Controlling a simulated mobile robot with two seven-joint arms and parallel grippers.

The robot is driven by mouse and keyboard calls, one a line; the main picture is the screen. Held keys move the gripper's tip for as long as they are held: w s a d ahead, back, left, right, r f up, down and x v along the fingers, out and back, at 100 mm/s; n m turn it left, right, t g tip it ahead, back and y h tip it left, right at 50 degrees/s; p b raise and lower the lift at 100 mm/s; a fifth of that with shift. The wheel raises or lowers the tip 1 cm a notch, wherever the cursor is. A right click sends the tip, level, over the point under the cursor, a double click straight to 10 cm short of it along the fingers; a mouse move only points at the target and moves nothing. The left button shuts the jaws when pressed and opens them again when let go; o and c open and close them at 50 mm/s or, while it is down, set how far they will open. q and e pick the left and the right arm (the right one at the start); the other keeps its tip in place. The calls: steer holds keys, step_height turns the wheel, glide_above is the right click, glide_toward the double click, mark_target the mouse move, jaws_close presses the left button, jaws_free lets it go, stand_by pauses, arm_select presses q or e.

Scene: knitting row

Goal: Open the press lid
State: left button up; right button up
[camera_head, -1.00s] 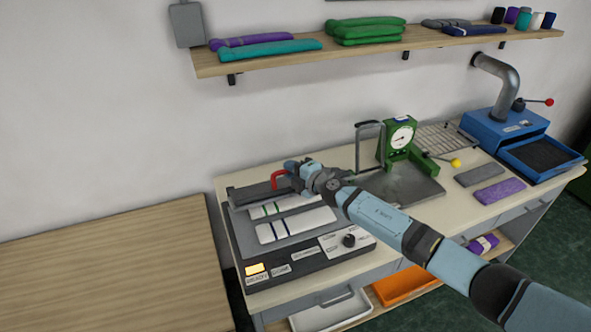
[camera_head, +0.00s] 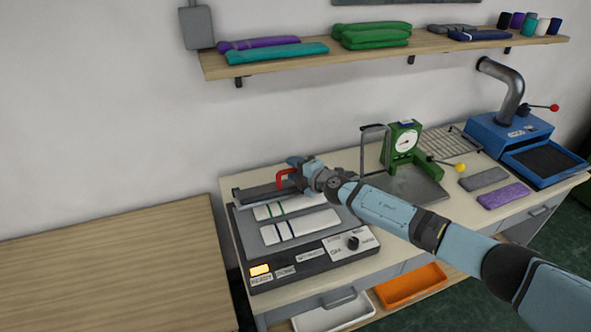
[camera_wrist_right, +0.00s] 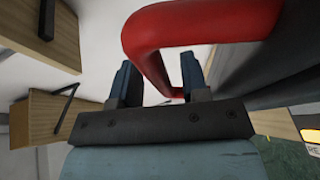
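The press (camera_head: 328,262) stands at the left end of the bench, with a lit amber lamp on its front panel. Its grey bed is exposed, with striped white knit pieces (camera_head: 300,224) lying on it. The dark lid (camera_head: 258,191) stands raised along the back, seen nearly edge-on. The lid's red handle (camera_head: 281,178) is beside my right gripper (camera_head: 294,164). In the right wrist view, my right gripper (camera_wrist_right: 160,82) has its fingers apart, and the red handle (camera_wrist_right: 205,22) loops close past them without being clamped. My left gripper is not in view.
A green dial gauge (camera_head: 404,140) stands right of the press, and a blue machine (camera_head: 506,130) farther right. A shelf (camera_head: 300,66) with knitwear hangs above. The wooden table (camera_head: 110,265) on the left is bare. Trays (camera_head: 408,287) sit below the bench.

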steer(key=shift+d, duration=0.1)
steer(key=shift+s+d, duration=0.15)
steer(key=shift+d, duration=0.15)
steer(key=v, duration=1.3)
steer(key=shift+s+b, duration=0.15)
steer(key=shift+b, duration=0.15)
steer(key=shift+a, duration=0.1)
